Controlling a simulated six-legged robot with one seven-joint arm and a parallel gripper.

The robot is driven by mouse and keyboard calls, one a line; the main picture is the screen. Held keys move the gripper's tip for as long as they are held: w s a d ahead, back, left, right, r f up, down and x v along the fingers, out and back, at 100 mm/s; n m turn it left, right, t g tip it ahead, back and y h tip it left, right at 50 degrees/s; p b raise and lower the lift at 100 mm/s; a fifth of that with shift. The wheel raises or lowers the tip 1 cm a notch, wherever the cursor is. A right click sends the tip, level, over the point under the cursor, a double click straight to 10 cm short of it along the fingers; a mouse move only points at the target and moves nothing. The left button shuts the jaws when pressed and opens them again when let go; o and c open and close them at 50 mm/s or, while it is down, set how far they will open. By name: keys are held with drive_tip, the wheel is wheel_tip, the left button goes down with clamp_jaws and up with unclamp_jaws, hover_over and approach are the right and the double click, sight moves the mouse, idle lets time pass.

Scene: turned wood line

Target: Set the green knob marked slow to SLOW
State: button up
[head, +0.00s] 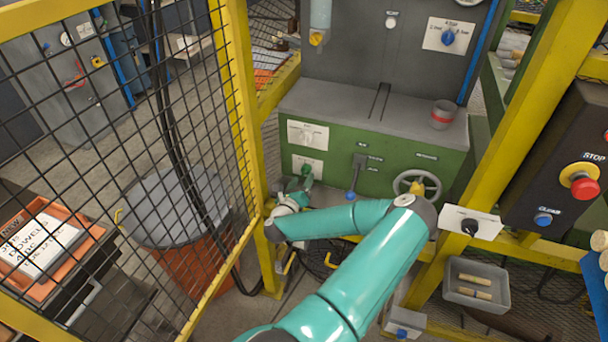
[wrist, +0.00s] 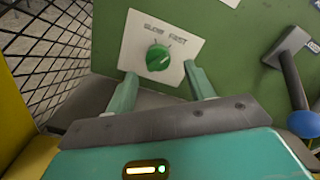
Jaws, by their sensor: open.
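In the wrist view, the green knob (wrist: 158,58) sits on a white plate (wrist: 137,50) lettered SLOW and FAST, on the green machine front. SLOW is at the upper left of the knob and FAST at the upper right. I cannot tell which mark the knob points to. My gripper (wrist: 161,75) is open, with one finger on each side of the knob's lower part, apart from it. In the head view, the plate (head: 308,162) shows at the machine's lower left, with my gripper in front of it hiding the knob.
A lever with a blue ball (wrist: 303,124) stands close to the right of my gripper. A handwheel (head: 416,185) is further right. Yellow posts and mesh fence (head: 240,90) stand close on the left. Another white plate with a white knob (head: 307,134) is above.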

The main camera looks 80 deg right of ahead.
sight(305, 173)
drive_tip(key=shift+d, duration=1.9)
drive_tip(key=shift+s, duration=0.1)
drive_tip(key=shift+c, duration=0.2)
drive_tip(key=c, duration=0.9)
drive_tip(key=shift+c, duration=0.2)
drive_tip(key=n, duration=0.6)
drive_tip(key=shift+r, duration=0.2)
drive_tip(key=n, duration=0.6)
